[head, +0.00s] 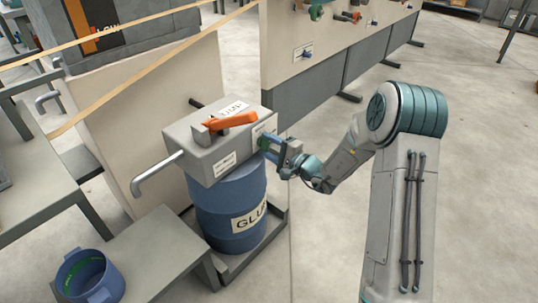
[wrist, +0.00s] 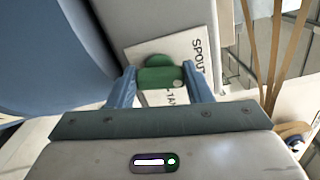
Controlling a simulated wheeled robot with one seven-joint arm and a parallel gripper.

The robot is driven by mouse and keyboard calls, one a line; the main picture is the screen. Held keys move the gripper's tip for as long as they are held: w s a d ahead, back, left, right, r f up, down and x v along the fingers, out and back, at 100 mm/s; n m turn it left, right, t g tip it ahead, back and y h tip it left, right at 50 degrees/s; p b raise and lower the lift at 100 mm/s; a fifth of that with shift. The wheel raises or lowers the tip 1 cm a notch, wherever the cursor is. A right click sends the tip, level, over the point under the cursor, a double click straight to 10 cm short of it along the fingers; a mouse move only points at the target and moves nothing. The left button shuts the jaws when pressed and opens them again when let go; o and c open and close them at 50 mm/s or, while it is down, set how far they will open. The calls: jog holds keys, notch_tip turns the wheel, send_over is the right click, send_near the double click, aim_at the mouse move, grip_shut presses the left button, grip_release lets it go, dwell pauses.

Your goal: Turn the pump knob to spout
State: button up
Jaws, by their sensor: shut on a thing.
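The pump (head: 211,145) is a grey box on top of a blue glue drum (head: 228,208) in the head view. A green knob (wrist: 160,73) sits on a white label plate (wrist: 189,48) on the pump's side face. The plate reads "SPOUT", with other lettering partly hidden below the knob. In the wrist view my gripper (wrist: 161,86) has its two blue fingers on either side of the knob, shut on it. In the head view my gripper (head: 276,151) meets the pump's right side and mostly hides the knob.
An orange lever (head: 233,120) lies on the pump's top. A grey spout (head: 157,174) points left over a low table (head: 160,250) with a blue bucket (head: 90,277). A beige panel (head: 140,110) stands behind. Open floor lies to the right.

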jog(key=shift+f+n+b, duration=0.25)
jog(key=shift+n+b, duration=0.85)
jog(key=shift+b, duration=0.35)
jog(key=shift+r, duration=0.1)
jog(key=o, duration=1)
jog(key=p+v, duration=0.3)
jog(key=v, duration=1.1)
jog(key=shift+a, duration=0.1)
